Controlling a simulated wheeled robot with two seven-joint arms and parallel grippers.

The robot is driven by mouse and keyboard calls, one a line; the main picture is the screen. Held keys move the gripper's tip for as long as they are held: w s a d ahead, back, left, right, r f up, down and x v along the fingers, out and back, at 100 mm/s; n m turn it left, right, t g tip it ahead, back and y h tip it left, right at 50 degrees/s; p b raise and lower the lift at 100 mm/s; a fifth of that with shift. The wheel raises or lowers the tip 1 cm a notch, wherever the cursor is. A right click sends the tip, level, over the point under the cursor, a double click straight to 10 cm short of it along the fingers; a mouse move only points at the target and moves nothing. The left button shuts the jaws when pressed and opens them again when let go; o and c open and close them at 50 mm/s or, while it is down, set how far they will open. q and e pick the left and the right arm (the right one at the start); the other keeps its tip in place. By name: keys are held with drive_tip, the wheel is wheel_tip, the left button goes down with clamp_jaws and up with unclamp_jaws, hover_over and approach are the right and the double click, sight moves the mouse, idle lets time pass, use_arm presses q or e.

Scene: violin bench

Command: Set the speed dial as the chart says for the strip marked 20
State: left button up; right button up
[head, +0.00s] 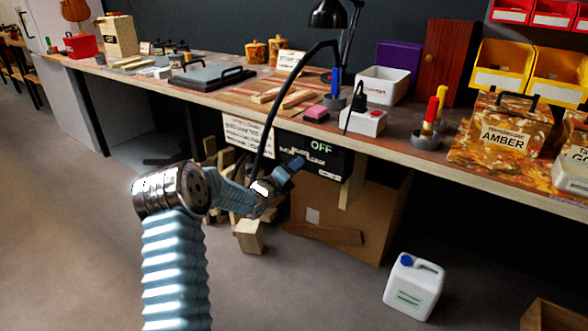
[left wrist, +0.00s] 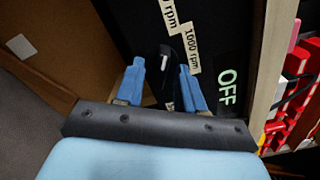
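My left gripper (head: 278,178) is in front of the black control box (head: 318,158) under the bench edge, which shows a green OFF. In the left wrist view the blue fingers (left wrist: 163,84) are open, one on each side of the black dial (left wrist: 166,72) with its white pointer mark. I cannot tell whether they touch it. Labels lie beyond the dial; one reads 1000 rpm (left wrist: 191,50), another is cut off. A white chart (head: 247,134) hangs left of the box, its text too small to read. Light wooden strips (head: 298,98) lie on the bench, their marks unreadable. My right gripper is not in view.
A black lamp (head: 328,14) and a white socket box (head: 364,121) with a black plug stand on the bench (head: 440,160) above. Below are a cardboard box (head: 372,222) and wood offcuts (head: 249,236). A white jug (head: 413,287) stands on the floor at right.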

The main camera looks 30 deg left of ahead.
use_arm(q)
drive_tip(key=shift+c, duration=0.3)
clamp_jaws()
drive_tip(key=shift+a+f+m+b, duration=0.1)
drive_tip(key=shift+f+m+b, duration=0.05)
drive_tip(key=shift+m+b, duration=3.3)
drive_tip(key=shift+a+f+m+b, duration=0.1)
drive_tip(key=shift+m+b, duration=2.45)
drive_tip(key=shift+b, duration=1.7)
